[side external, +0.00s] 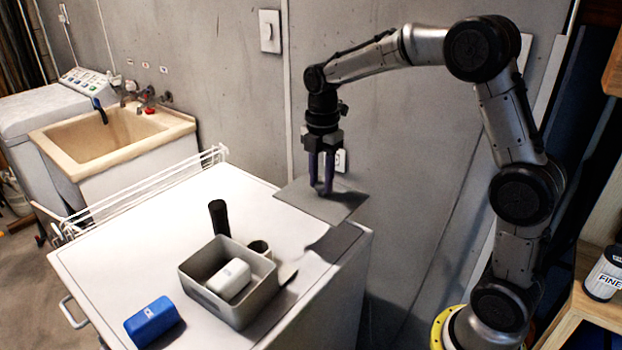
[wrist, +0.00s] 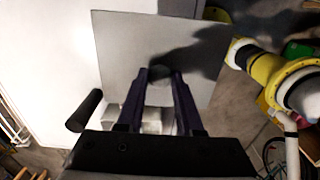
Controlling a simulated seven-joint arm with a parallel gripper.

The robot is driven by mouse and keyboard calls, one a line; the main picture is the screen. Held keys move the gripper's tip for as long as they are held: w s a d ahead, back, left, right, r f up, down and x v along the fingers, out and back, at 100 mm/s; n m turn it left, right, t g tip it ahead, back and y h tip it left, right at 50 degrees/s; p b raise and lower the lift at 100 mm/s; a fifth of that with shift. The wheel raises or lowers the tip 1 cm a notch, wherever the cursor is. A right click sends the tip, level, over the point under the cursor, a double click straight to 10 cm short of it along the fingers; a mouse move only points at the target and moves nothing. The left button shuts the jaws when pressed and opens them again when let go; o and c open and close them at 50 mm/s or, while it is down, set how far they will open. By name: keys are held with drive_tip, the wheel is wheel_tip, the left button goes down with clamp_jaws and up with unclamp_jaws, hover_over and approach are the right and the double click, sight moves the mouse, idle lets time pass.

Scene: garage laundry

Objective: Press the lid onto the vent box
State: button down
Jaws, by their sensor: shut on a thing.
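The lid (side external: 335,207) is a flat grey square plate. My gripper (side external: 321,189) is shut on it near its middle and holds it raised by the right back corner of the white worktop. In the wrist view the lid (wrist: 128,40) spreads out beyond my gripper (wrist: 161,75); the part gripped is hard to make out between the fingers. The vent box (side external: 240,311) is a grey open-topped box on the worktop, to the left of and below the lid. A white block (side external: 229,279) lies inside it. The box and lid are apart.
A blue block (side external: 152,321) lies at the front left. A wire rack (side external: 150,190) edges the far left. A grey wall (side external: 400,150) stands behind.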

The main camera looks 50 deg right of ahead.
sight(308, 196)
drive_tip(key=shift+s+r, duration=0.1)
drive_tip(key=shift+s, duration=0.15)
drive_tip(key=shift+r+m, duration=0.3)
drive_tip(key=shift+m, duration=0.2)
drive_tip(key=shift+w+a+r+m, duration=0.25)
drive_tip(key=shift+w+a+r, duration=0.1)
drive_tip(key=shift+w+a, duration=0.25)
drive_tip(key=shift+w+a+r+m, duration=0.25)
drive_tip(key=shift+w+a+r, duration=0.1)
drive_tip(key=shift+w+a, duration=0.2)
drive_tip(key=w+a+n, duration=0.1)
drive_tip(key=w+a, duration=0.1)
drive_tip(key=a, duration=0.9)
drive_tip(key=w+a+n, duration=0.2)
drive_tip(key=a, duration=0.9)
drive_tip(key=shift+d+f, duration=0.15)
drive_tip(key=shift+f, duration=3.05)
drive_tip(key=shift+f, duration=0.65)
